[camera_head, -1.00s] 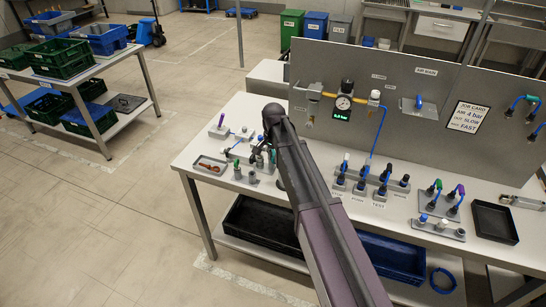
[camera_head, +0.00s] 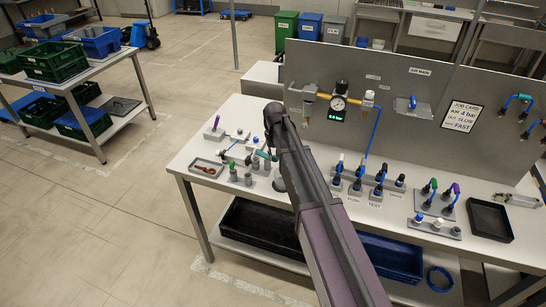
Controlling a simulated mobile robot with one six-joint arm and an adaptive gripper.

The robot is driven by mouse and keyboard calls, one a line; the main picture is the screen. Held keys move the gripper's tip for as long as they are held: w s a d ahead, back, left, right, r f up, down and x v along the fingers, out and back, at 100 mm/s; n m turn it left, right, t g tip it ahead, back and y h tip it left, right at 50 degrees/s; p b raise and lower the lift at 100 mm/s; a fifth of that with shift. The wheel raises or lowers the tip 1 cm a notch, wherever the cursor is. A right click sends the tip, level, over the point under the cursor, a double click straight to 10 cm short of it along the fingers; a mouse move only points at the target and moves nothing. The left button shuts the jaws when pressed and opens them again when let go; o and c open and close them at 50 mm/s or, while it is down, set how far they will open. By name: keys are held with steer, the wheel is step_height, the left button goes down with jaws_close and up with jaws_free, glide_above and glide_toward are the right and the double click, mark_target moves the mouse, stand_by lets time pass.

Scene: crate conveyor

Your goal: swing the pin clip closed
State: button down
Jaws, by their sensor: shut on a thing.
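My dark arm reaches from the bottom of the head view up to the left part of the workbench (camera_head: 330,175). The arm end covers the spot where my gripper works, so its fingers and whatever lies between them are hidden. Beside the arm end, small grey holders with upright pins (camera_head: 247,178) stand on the bench, one with a teal top. Behind them is a small fixture with a purple-topped post (camera_head: 216,123) and a thin blue piece. I cannot make out the pin clip or whether it is open or closed.
A small tray (camera_head: 194,172) with a reddish-brown item lies at the bench's left edge. A valve row (camera_head: 378,187) stands right of my arm. The grey panel (camera_head: 415,90) with gauge rises behind. A black tray (camera_head: 510,235) sits at the right.

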steer(key=shift+w+d+n, duration=0.15)
steer(key=shift+w+n, duration=0.1)
steer(key=shift+n, duration=0.95)
steer(key=c, duration=0.6)
jaws_free()
